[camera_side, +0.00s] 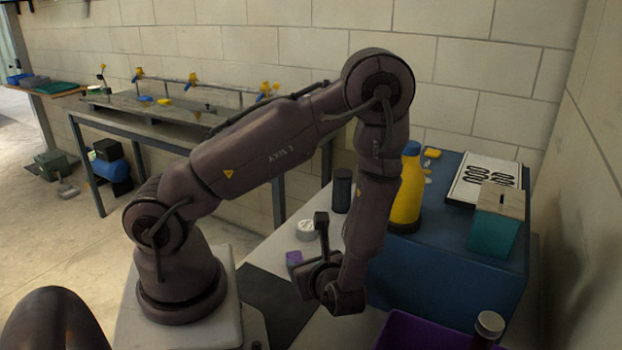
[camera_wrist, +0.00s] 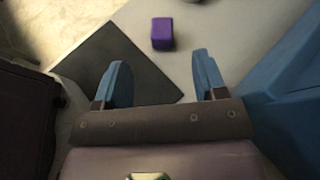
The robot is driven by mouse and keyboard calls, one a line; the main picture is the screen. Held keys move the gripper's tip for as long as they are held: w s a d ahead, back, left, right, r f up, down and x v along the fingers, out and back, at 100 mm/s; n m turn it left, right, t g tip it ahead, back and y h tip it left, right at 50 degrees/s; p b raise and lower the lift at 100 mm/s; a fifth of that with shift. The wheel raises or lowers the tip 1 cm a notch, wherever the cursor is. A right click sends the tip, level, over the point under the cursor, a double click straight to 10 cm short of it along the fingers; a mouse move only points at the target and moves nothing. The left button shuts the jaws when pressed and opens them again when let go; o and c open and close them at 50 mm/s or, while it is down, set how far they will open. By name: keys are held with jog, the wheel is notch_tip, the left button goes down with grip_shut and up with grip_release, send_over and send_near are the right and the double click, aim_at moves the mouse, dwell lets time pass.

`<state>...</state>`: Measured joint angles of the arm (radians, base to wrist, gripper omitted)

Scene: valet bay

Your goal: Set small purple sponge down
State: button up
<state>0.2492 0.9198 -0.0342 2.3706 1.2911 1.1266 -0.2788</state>
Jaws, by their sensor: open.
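The small purple sponge (camera_side: 294,259) lies on the pale work surface, beside the edge of a dark mat. In the wrist view the sponge (camera_wrist: 162,33) sits upper middle, beyond my fingertips and apart from them. My gripper (camera_wrist: 163,80) has two blue fingers spread wide with nothing between them. In the side view my gripper hangs low, just right of the sponge, and its fingers are mostly hidden behind the wrist.
The dark mat (camera_wrist: 115,65) lies left of the sponge. A dark cylinder (camera_side: 342,190) and a white roll (camera_side: 307,230) stand behind it. A blue cabinet (camera_side: 440,270) with a yellow bottle (camera_side: 407,195) and a teal box (camera_side: 495,234) rises to the right. A purple container (camera_side: 420,335) is in front.

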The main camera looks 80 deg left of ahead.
jog(key=d+r+n+t+h, duration=0.2)
jog(key=d+r+n+h, duration=0.1)
jog(key=r, duration=0.6)
jog(key=s+d+r+n+t+h, duration=0.1)
jog(key=d+r+n+t+h, duration=0.1)
jog(key=r+n+h, duration=0.3)
jog(key=s+d+r+n+t+h, duration=0.1)
jog(key=r+n+h, duration=0.4)
jog(key=r, duration=0.8)
jog(key=d+n+t, duration=0.1)
jog(key=d+n, duration=0.1)
jog(key=shift+d+n+t, duration=0.3)
jog(key=shift+d+n, duration=0.1)
